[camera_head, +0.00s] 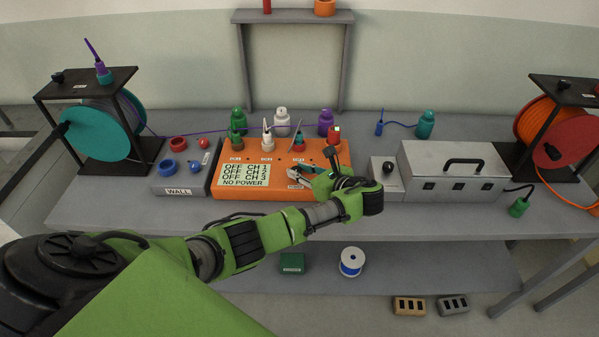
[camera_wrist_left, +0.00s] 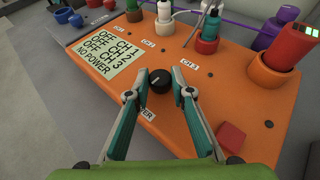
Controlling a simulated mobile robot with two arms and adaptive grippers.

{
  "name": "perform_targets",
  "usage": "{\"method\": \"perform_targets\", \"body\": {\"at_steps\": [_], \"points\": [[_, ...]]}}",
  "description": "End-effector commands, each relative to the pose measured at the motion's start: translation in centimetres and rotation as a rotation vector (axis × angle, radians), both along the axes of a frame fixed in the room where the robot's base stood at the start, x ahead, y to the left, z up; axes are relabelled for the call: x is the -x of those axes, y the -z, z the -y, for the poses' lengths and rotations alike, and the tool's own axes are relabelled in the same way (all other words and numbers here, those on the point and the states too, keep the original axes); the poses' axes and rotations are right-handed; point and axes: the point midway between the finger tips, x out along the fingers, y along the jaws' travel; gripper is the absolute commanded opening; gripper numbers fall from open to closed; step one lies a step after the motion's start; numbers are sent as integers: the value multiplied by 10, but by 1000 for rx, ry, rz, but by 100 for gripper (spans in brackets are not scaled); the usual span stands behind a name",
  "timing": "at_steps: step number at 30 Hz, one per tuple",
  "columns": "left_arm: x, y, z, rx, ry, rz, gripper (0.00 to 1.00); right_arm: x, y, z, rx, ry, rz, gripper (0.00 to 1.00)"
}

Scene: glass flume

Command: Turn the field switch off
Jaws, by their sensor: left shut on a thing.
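The orange control box (camera_head: 250,193) stands on the bench, and its display (camera_head: 245,174) reads OFF for CH 1, CH 2, CH 3 and NO POWER. My left gripper (camera_head: 304,173) reaches its front right part. In the left wrist view, the gripper's fingers (camera_wrist_left: 159,76) are shut on a black knob (camera_wrist_left: 160,82) with a pale pointer mark. The label below the knob is partly hidden by a finger and ends in "ER". I cannot read the word "field" on any switch. My right gripper is not in view.
Several coloured plugs stand along the box's back, and a red block (camera_wrist_left: 231,137) sits on its right part. A small grey box with a black knob (camera_head: 388,168) and a grey case (camera_head: 455,171) stand to the right. Cable reels (camera_head: 100,130) (camera_head: 556,135) flank the bench.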

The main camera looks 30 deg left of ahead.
Motion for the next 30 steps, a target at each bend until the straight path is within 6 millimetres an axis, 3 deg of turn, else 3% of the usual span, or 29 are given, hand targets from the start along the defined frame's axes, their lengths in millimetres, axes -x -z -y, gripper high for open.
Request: {"method": "perform_targets", "body": {"at_steps": [20, 21, 23, 30], "points": [[-1, 0, -2, -2, -63, 1, 0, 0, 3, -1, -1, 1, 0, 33], [-1, 0, -3, -2, -63, 1, 24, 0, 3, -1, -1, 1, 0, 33], [-1, 0, -3, -3, -63, 2, 38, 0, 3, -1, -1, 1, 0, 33], [-1, 0, -1, -1, -62, 1, 38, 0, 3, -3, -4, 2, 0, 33]]}}
